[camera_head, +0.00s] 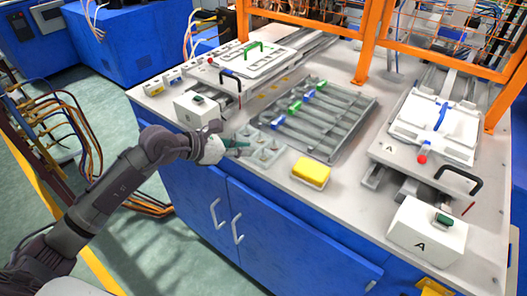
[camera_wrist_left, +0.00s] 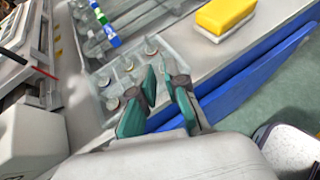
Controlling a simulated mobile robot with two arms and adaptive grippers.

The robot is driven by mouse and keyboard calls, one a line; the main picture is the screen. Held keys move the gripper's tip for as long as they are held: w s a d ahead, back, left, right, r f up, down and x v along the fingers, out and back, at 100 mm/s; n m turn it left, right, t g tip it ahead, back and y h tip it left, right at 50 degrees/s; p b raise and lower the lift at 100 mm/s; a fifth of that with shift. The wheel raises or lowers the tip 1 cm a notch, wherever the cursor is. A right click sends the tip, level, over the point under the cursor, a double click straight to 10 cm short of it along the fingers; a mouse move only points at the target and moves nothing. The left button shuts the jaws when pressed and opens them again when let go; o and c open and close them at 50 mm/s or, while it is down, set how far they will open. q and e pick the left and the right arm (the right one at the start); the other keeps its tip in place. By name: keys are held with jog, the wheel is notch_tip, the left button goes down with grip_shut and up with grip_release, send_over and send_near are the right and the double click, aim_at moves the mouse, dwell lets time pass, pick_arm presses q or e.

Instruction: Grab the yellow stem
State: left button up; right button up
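No yellow stem can be made out clearly in either view. My left gripper (camera_head: 238,146) is over the left side of a small grey compartment tray (camera_head: 270,163) at the front of the counter. In the left wrist view its two teal fingers (camera_wrist_left: 161,80) are apart with a gap between the tips, and nothing shows between them. The small tray (camera_wrist_left: 117,82) lies under and beyond the fingers, with several small round-topped pieces in its compartments. My gripper hides part of this tray. My right gripper is in neither view.
A yellow block (camera_head: 311,172) on a white base stands right of the small tray. Behind is a larger grey rack (camera_head: 335,142) with green and blue pieces. White boxes B (camera_head: 198,109) and A (camera_head: 428,232) stand left and right. An orange frame (camera_head: 371,40) edges the back.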

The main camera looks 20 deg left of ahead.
aim_at(263, 149)
pick_arm(q)
jog(key=shift+w+d+f, duration=0.3)
jog(key=shift+w+d, duration=0.15)
jog(key=shift+w+d+p, duration=0.2)
jog(key=shift+p, duration=0.15)
jog(key=p+x, duration=0.1)
jog(key=x, duration=0.2)
jog(key=shift+w+d+f+p, duration=0.1)
jog(key=shift+w+d+p, duration=0.15)
jog(key=shift+d+p, duration=0.1)
jog(key=shift+w+d+f, duration=0.15)
jog(key=shift+w+f, duration=0.1)
jog(key=shift+f, duration=0.15)
grip_shut()
